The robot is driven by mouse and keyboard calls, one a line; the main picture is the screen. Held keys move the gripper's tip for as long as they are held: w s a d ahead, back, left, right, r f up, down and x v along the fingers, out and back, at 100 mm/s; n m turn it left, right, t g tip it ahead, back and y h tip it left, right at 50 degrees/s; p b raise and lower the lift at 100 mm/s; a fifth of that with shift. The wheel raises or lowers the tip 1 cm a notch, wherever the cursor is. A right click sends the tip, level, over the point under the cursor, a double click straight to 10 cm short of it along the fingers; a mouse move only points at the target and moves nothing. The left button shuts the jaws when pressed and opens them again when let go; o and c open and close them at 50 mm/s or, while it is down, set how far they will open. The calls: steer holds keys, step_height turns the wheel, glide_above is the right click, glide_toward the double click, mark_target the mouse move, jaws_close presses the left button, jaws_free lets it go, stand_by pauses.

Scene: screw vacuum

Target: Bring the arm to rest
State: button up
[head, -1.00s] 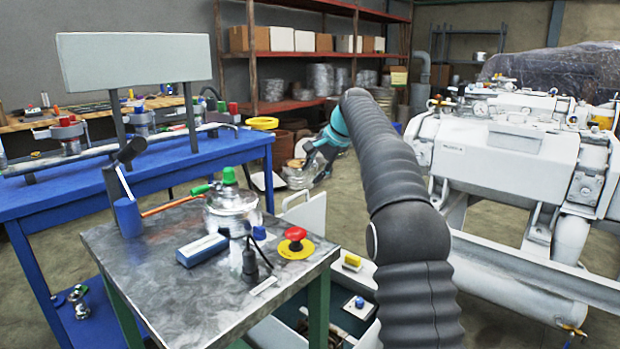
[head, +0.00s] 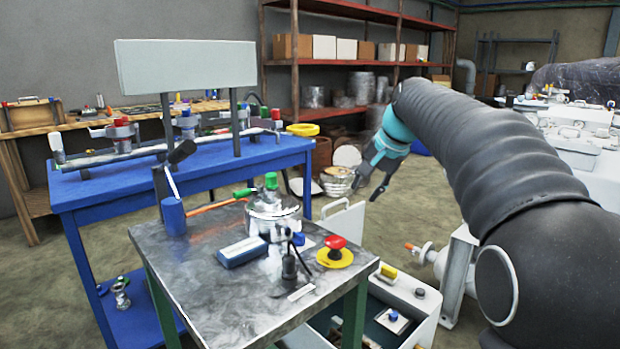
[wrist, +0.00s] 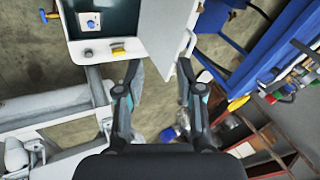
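My arm, with a black ribbed sleeve and a teal section, reaches from the right side of the head view toward the middle. My gripper (head: 372,184) hangs in the air to the right of the metal-topped table (head: 190,287), apart from everything. In the wrist view its two dark fingers (wrist: 159,82) stand well apart with nothing between them, and bare floor shows behind the gap. The gripper is open and empty.
On the metal table stand a glass-and-metal vessel (head: 273,210), a blue-white box (head: 242,251) and a red knob on a yellow disc (head: 335,251). An open white cabinet (head: 408,303) is below right. A blue bench (head: 90,195) stands behind left. White machinery (head: 590,150) is at right.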

steer(key=s+d+f+n+h, duration=0.1)
steer(key=s+f, duration=0.4)
steer(key=s, duration=0.7)
steer(key=s+d+f+n+h, duration=0.1)
steer(key=s+f+n, duration=0.2)
steer(key=s+f, duration=0.3)
steer(key=s+f+n+h, duration=0.1)
steer(key=s+f, duration=0.5)
steer(key=s, duration=1.1)
steer(key=shift+s+d+n, duration=0.3)
steer(key=shift+d+n, duration=0.1)
steer(key=shift+n, duration=0.5)
